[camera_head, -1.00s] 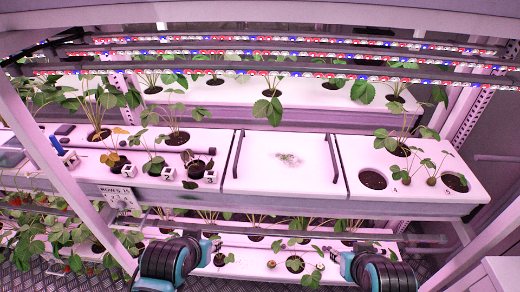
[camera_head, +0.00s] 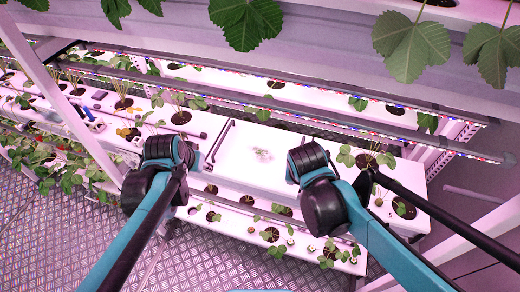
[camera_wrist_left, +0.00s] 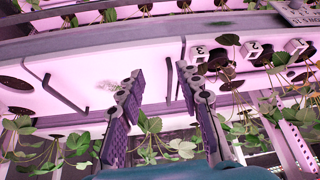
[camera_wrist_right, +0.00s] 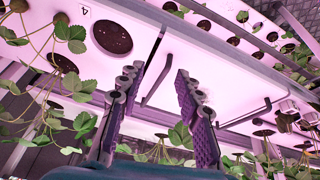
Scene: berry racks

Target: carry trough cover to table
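The trough cover (camera_head: 250,165) is a flat pale panel with a dark bar handle at each side, lying in the rack row. Its left handle (camera_head: 219,141) shows in the head view, and both handles show in each wrist view. My left gripper (camera_wrist_left: 158,72) is open and empty, with one handle (camera_wrist_left: 180,68) beyond its fingertips, near the right finger. My right gripper (camera_wrist_right: 157,72) is open and empty, with the other handle (camera_wrist_right: 159,80) between its fingertips in the picture. Contact cannot be told. In the head view my arms hide the gripper fingers. No table is visible.
Light bars (camera_head: 300,95) run above the row. Strawberry plants sit in holes on both sides, with a planted panel (camera_head: 415,185) at the right. Small white marked cubes (camera_wrist_left: 253,48) stand beside the cover. A lower planted trough (camera_head: 240,222) runs in front. Large leaves (camera_head: 410,42) hang overhead.

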